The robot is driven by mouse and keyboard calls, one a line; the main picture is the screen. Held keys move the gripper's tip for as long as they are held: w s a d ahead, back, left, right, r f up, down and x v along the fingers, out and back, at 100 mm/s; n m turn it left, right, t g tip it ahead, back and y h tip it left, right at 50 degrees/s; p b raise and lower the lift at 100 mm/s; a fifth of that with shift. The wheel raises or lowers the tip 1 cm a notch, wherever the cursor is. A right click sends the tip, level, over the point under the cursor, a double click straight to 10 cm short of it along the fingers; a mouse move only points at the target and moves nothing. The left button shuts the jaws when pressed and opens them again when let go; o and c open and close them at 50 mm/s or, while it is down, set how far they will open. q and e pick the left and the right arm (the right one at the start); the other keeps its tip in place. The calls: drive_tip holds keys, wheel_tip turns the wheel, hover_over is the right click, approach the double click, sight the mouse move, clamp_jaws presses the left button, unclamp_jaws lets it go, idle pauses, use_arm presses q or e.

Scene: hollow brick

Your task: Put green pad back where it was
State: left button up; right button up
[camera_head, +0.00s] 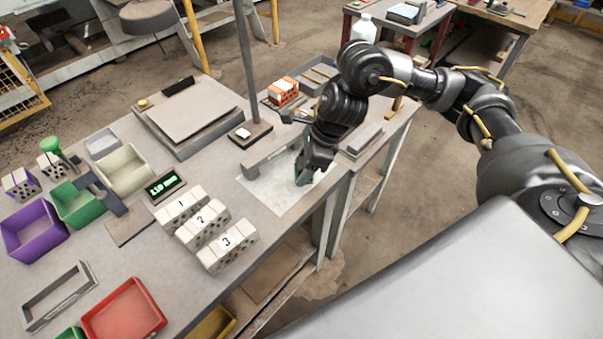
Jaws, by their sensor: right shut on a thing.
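My right gripper (304,180) reaches down from the right over a pale sheet (270,195) near the table's right edge. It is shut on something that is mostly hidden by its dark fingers. A thin sliver of green shows at the fingers, which fits the green pad (318,177). I cannot tell whether the pad touches the sheet. My left gripper is not in view.
Numbered hollow bricks (202,222) stand in the table's middle. Purple (33,232), green (78,206) and red (124,312) bins are on the left. A lamp post (246,70) rises behind the gripper.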

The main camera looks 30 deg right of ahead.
drive_tip(key=shift+w+f, duration=0.15)
drive_tip(key=shift+f, duration=0.8)
drive_tip(key=shift+w+f, duration=0.15)
drive_tip(key=shift+f, duration=0.75)
drive_tip(key=shift+a+f, duration=0.1)
drive_tip(key=shift+f, duration=0.05)
drive_tip(key=shift+f, duration=0.15)
drive_tip(key=o, duration=0.9)
drive_tip(key=shift+o, duration=0.2)
